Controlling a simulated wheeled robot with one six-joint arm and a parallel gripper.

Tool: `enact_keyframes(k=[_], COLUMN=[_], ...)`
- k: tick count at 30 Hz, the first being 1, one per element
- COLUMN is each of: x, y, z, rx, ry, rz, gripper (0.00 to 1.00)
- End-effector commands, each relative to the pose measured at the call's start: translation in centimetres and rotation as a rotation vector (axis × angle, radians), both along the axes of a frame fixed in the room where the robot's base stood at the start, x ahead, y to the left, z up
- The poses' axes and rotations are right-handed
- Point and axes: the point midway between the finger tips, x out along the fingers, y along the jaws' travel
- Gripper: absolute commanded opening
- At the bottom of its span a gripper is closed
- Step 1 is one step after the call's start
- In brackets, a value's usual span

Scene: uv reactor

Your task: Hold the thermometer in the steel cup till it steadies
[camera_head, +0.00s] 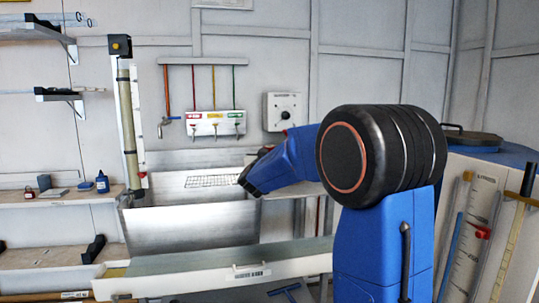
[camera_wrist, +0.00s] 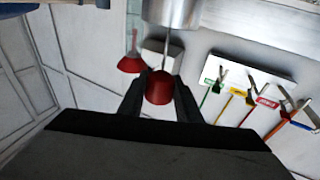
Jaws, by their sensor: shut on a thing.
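My gripper (camera_wrist: 158,84) is shut on the red head of the thermometer (camera_wrist: 158,90) in the wrist view, one dark finger on each side. The thermometer's thin metal stem runs up the picture to the steel cup (camera_wrist: 172,12), which is cut off by the top edge. The stem meets the cup's visible edge; I cannot tell how deep its tip sits, and no reading shows.
A metal sink (camera_head: 190,220) with a wire rack (camera_head: 210,181) stands below colored valves (camera_head: 215,123) on the wall. A red flared thing (camera_wrist: 130,64) is close beside the thermometer in the wrist picture. A gauge board (camera_head: 475,240) stands at right. A shelf (camera_head: 60,198) holds a blue bottle (camera_head: 102,182).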

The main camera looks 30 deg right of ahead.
Motion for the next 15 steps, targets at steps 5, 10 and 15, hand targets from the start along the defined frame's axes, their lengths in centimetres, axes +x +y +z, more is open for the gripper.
enact_keyframes(k=[5, 10, 15], x=[0.0, 0.0, 0.0], y=[0.0, 0.0, 0.0], z=[1.1, 2.0, 3.1], rx=[0.001, 0.002, 0.0], ry=[-0.002, -0.001, -0.003], rz=[-0.001, 0.0, -0.001], gripper=[0.09, 0.09, 0.09])
